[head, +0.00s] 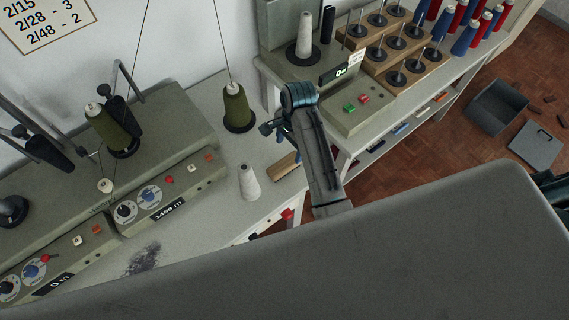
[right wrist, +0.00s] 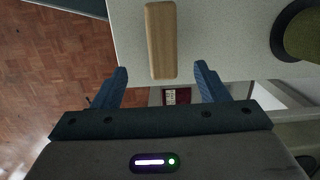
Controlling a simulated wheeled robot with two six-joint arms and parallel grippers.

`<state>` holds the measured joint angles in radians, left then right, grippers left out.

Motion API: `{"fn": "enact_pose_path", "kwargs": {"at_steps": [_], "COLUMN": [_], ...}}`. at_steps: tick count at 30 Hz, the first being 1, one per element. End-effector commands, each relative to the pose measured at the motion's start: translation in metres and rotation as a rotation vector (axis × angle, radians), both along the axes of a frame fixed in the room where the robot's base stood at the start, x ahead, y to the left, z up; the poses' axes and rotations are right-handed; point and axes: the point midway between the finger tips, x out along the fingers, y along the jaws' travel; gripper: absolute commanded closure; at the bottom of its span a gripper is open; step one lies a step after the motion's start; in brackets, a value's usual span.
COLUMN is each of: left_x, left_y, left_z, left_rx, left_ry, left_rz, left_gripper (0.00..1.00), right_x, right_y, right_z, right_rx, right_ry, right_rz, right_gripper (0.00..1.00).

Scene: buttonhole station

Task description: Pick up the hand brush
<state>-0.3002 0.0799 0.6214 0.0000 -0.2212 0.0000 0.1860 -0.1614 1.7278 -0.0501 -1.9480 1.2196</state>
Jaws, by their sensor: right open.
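The hand brush (head: 286,165) lies on the grey bench top near its right front edge, partly covered by my right arm in the head view. In the right wrist view its plain wooden back (right wrist: 161,40) runs lengthwise between and ahead of the blue fingers. My right gripper (head: 289,149) is close over the brush. In the right wrist view the right gripper (right wrist: 161,70) is open, one finger on each side of the brush's near end, with gaps on both sides. My left gripper is not in view.
A white cone (head: 249,183) stands just left of the brush, and an olive thread cone (head: 237,107) stands behind it. A dark lint patch (head: 143,258) lies on the bench at left. A rack of spools (head: 397,50) stands at right. A grey bin (head: 497,106) is on the floor.

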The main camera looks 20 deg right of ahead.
Motion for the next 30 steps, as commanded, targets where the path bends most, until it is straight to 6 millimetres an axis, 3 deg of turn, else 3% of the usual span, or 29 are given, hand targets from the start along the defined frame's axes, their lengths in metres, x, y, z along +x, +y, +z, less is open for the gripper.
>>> {"fn": "enact_pose_path", "kwargs": {"at_steps": [2,9,14,22,30], "left_x": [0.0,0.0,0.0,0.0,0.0], "left_y": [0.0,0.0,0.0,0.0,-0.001], "left_z": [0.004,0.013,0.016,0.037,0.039], "left_rx": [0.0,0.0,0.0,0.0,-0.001], "left_ry": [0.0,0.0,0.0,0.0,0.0], "left_rz": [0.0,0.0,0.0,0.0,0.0], "left_gripper": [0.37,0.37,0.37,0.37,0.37], "right_x": [0.002,0.0,0.0,0.0,0.0], "right_y": [0.003,0.007,0.009,0.013,0.015], "right_z": [-0.002,-0.039,-0.051,-0.079,-0.103], "right_rx": [0.002,0.002,0.002,0.001,0.002], "right_ry": [0.011,0.013,0.009,0.012,0.007], "right_rz": [-0.016,-0.019,-0.018,-0.017,-0.017], "right_gripper": [0.33,0.33,0.33,0.33,0.33]}}
